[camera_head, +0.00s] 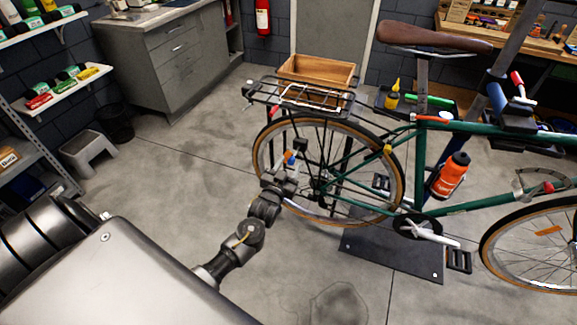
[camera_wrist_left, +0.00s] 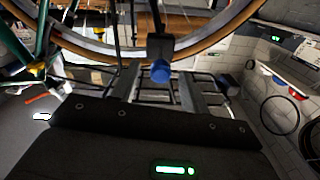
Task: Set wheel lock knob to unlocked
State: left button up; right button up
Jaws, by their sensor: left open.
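The green bike's rear wheel (camera_head: 258,150) stands upright, and its tyre (camera_wrist_left: 205,42) arches across the top of the left wrist view. A blue knob (camera_wrist_left: 160,72) sits on the end of a dark post beside this wheel; I take it for the wheel lock knob. In the head view a small blue spot (camera_head: 290,159) shows at my gripper, partly hidden. My left gripper (camera_head: 293,168) is beside the rear wheel near its hub. Its fingers (camera_wrist_left: 155,88) are open, with the knob in line with the gap between them. Contact cannot be told. My right gripper is not in view.
A dark floor plate (camera_head: 395,258) lies under the bike. An orange bottle (camera_head: 451,175) is on the frame.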

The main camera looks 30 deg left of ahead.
pick_arm(q)
jog(key=s+d+b, duration=0.1)
jog(key=s+d, duration=0.1)
jog(key=s, duration=0.8)
jog(key=shift+s+b, duration=0.2)
jog(key=shift+b, duration=0.1)
jog(key=s+d+f+m+g+h, duration=0.1)
jog(key=s+f+g, duration=0.25)
jog(key=f, duration=0.75)
jog(key=s+d+f+g+h, duration=0.15)
jog(key=s+f, duration=0.35)
jog(key=f, duration=0.6)
jog(key=s+d+f+m+g, duration=0.1)
jog(key=s+f+g, duration=0.35)
jog(key=f, duration=0.65)
jog(key=s+f+g, duration=0.2)
jog(key=s+f, duration=0.3)
jog(key=s, duration=0.5)
jog(key=s+d+f+g, duration=0.1)
jog(key=s+f+g, duration=0.2)
jog(key=s, duration=0.7)
jog(key=s+f+g, duration=0.2)
jog(key=s+f, duration=0.5)
jog(key=s, duration=0.3)
jog(key=shift+d+m+h, duration=0.15)
jog(key=shift+m+h, duration=0.15)
jog(key=shift+h, duration=0.05)
